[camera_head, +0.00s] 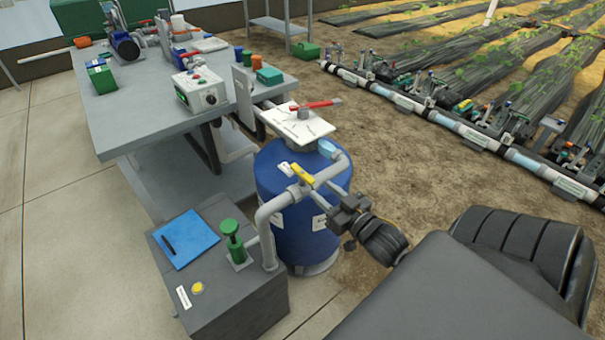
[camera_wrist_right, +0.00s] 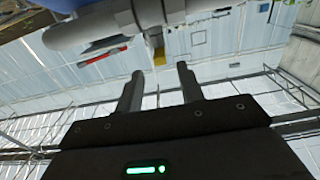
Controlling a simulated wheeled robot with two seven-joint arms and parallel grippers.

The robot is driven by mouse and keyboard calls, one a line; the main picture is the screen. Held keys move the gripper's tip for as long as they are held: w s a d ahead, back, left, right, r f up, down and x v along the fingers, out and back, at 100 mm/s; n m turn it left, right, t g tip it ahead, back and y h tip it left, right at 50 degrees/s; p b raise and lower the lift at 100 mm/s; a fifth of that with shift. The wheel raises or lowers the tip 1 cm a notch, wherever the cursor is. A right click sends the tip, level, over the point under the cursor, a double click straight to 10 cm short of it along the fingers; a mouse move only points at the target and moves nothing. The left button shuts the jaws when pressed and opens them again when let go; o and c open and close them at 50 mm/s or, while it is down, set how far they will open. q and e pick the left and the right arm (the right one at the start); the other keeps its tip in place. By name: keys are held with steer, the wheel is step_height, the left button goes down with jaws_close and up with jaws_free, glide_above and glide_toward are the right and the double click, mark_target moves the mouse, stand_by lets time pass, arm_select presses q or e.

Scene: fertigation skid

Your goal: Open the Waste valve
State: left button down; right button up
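A yellow valve handle (camera_head: 301,173) sits on the grey pipework at the front of the blue filter tank (camera_head: 282,205). I cannot read which handle is marked Waste. My right gripper (camera_head: 315,188) is close to the yellow handle, its fingers pointing at it. In the right wrist view, the fingers (camera_wrist_right: 160,72) are apart with nothing between them, and the yellow handle (camera_wrist_right: 158,55) shows just beyond the gap. A red lever (camera_head: 316,105) lies across the white plate on top of the tank; it also shows in the wrist view (camera_wrist_right: 108,53). My left gripper is out of view.
A grey cabinet (camera_head: 235,300) with a blue clipboard (camera_head: 186,238), a green-capped fitting (camera_head: 233,240) and a yellow button (camera_head: 197,288) stands left of the tank. A grey workbench (camera_head: 125,120) stands behind. Grey pipe (camera_head: 266,225) runs between the cabinet and tank. Bare soil lies right.

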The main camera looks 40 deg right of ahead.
mark_target(292, 165)
steer(key=w, duration=0.9)
steer(key=shift+w, duration=0.35)
steer(key=shift+d, duration=0.1)
jaws_close()
